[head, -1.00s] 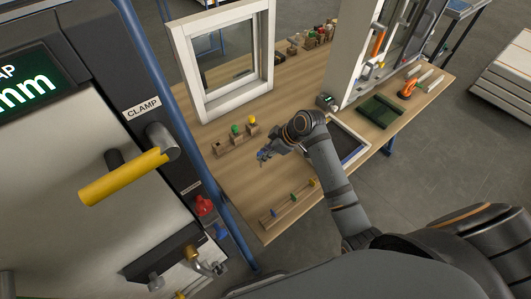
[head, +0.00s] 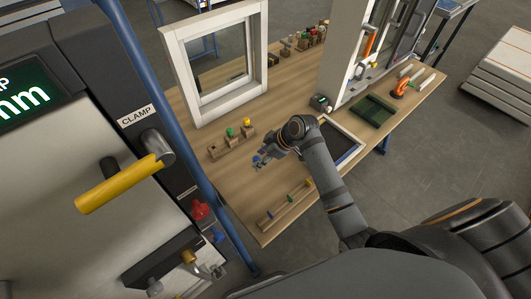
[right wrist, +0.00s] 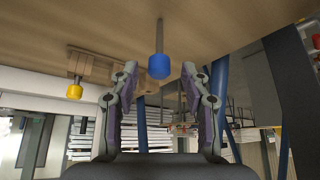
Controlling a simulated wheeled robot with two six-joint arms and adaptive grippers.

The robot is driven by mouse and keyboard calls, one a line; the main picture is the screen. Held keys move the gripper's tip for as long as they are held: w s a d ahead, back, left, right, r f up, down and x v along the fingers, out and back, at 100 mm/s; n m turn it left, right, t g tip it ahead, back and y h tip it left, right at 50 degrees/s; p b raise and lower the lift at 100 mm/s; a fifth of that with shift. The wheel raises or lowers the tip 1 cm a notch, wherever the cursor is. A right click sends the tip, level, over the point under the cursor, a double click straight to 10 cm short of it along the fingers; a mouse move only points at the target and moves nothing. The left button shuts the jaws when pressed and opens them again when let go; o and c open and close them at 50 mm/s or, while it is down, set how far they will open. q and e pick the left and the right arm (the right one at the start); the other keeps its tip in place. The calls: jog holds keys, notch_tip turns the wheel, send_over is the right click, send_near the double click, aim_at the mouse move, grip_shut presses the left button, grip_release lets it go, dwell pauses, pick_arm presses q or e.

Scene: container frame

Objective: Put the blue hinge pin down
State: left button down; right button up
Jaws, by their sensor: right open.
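The blue hinge pin (right wrist: 159,66) shows in the right wrist view, its blue head towards me and its grey shank against the wooden table top. My right gripper (right wrist: 158,76) is open, with a finger on each side of the pin's head and a visible gap to each. In the head view my right gripper (head: 262,159) is low over the table, between two wooden pin racks. The pin is too small there to tell from the fingertips. My left gripper is not in view.
Another rack (head: 273,223) with small coloured pins lies near the table's front edge. A white window frame (head: 180,75) stands behind. A dark-lined tray (head: 355,148) lies right of my arm.

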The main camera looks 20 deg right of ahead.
jog(key=v, duration=1.2)
jog(key=shift+b, duration=0.35)
